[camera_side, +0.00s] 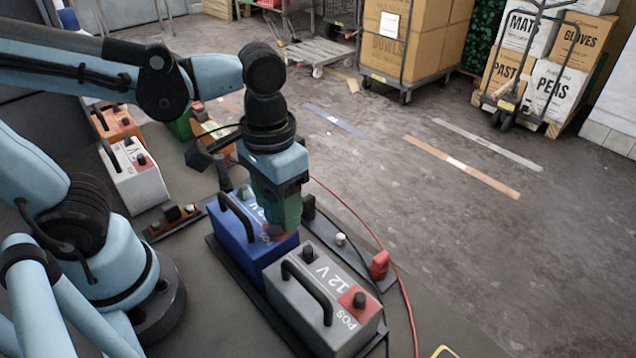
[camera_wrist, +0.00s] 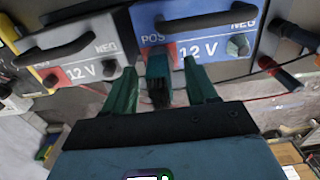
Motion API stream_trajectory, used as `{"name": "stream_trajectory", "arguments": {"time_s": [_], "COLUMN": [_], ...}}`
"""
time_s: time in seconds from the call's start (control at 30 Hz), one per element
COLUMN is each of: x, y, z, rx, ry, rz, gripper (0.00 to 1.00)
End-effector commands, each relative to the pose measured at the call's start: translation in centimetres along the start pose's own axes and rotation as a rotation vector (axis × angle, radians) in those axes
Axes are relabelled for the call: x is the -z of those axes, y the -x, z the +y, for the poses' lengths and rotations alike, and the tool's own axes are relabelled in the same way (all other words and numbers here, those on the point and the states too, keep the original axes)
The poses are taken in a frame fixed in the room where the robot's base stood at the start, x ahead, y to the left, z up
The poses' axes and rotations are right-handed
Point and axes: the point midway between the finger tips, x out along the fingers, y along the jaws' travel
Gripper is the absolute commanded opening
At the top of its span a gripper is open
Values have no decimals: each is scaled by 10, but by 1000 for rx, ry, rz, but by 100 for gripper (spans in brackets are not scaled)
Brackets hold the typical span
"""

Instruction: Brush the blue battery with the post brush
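The blue battery (camera_side: 232,243) stands left of a grey battery in the side view. In the wrist view the blue battery (camera_wrist: 205,22) is at the top middle, with its handle, a 12 V label and a red POS patch. The post brush (camera_wrist: 158,67), a teal body with dark bristles, stands over the POS corner and hides the post there. My gripper (camera_wrist: 160,66) has its green fingers on either side of the brush, with narrow gaps showing. In the side view my gripper (camera_side: 280,225) points down at the blue battery's POS end; the brush cannot be made out there.
The grey battery (camera_side: 320,310) stands close beside the blue one on a dark tray. A white battery (camera_side: 135,180) and an orange one (camera_side: 117,124) are at left. A red cable (camera_side: 345,207) with a red clamp (camera_side: 380,265) runs right of them. Loaded carts stand far back.

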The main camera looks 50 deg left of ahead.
Motion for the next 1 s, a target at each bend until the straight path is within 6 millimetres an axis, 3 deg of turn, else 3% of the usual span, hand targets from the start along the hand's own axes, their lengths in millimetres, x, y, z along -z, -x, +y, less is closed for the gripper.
{"name": "stream_trajectory", "arguments": {"time_s": [0.37,1.0], "x": [1,0], "y": [9,100], "z": [0,0], "rx": [0,0], "ry": [1,0], "rz": [0,0], "gripper": [57,57]}}
